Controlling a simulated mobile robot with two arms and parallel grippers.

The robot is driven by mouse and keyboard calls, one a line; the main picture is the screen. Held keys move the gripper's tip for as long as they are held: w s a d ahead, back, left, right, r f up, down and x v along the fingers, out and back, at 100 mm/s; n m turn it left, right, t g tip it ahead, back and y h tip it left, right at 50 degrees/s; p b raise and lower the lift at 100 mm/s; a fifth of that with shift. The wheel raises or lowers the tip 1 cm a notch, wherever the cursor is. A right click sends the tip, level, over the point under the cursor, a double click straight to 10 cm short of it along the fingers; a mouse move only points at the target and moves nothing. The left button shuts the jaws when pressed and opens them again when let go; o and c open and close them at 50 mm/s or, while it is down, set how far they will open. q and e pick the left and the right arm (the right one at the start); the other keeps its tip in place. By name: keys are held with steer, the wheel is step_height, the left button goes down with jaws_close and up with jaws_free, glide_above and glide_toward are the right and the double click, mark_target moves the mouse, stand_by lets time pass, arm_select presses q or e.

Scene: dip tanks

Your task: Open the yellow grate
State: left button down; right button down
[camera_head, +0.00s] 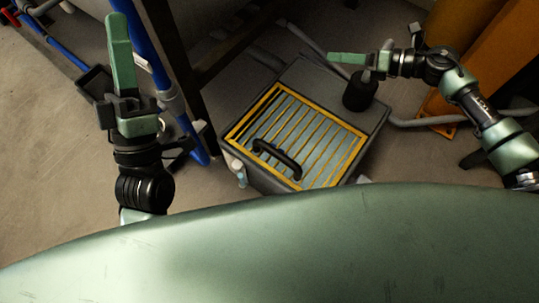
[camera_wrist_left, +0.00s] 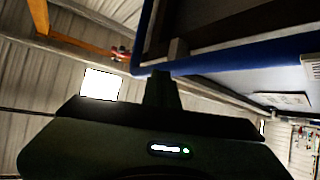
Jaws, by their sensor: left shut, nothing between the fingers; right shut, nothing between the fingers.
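The yellow grate (camera_head: 318,137) lies flat and closed on top of a grey box-shaped tank (camera_head: 290,82) on the floor. A black curved handle (camera_head: 277,158) sits on the near side of the grate. My left gripper (camera_head: 119,40) is left of the tank, shut and pointing up, apart from the grate. In the left wrist view its dark fingers (camera_wrist_left: 162,92) point up, with nothing held. My right gripper (camera_head: 335,59) is shut and empty, pointing left above the far right part of the tank.
Blue pipes (camera_head: 150,60) and a dark metal post (camera_head: 183,70) stand between my left gripper and the tank. A black cylinder (camera_head: 359,92) is at the tank's far right corner. An orange panel (camera_head: 490,60) stands at right. Bare floor (camera_head: 50,160) lies at left.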

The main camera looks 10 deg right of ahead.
arm_select(q)
steer(key=w+d+f+n+g, duration=0.2)
steer(key=w+f+n+g, duration=0.25)
steer(key=f, duration=0.65)
steer(key=n+g+h, duration=0.4)
steer(key=n+g, duration=1)
steer(key=g, duration=0.1)
glide_toward(268, 168)
step_height(268, 168, up, 4)
steer(key=shift+t, duration=0.35)
steer(key=x, duration=0.9)
steer(key=shift+w+d, duration=0.1)
steer(key=shift+d, duration=0.3)
steer(key=shift+w+d+r, duration=0.1)
steer(key=shift+w+r, duration=0.05)
steer(key=shift+r, duration=0.65)
arm_select(e)
steer(key=c, duration=1.3)
jaws_free()
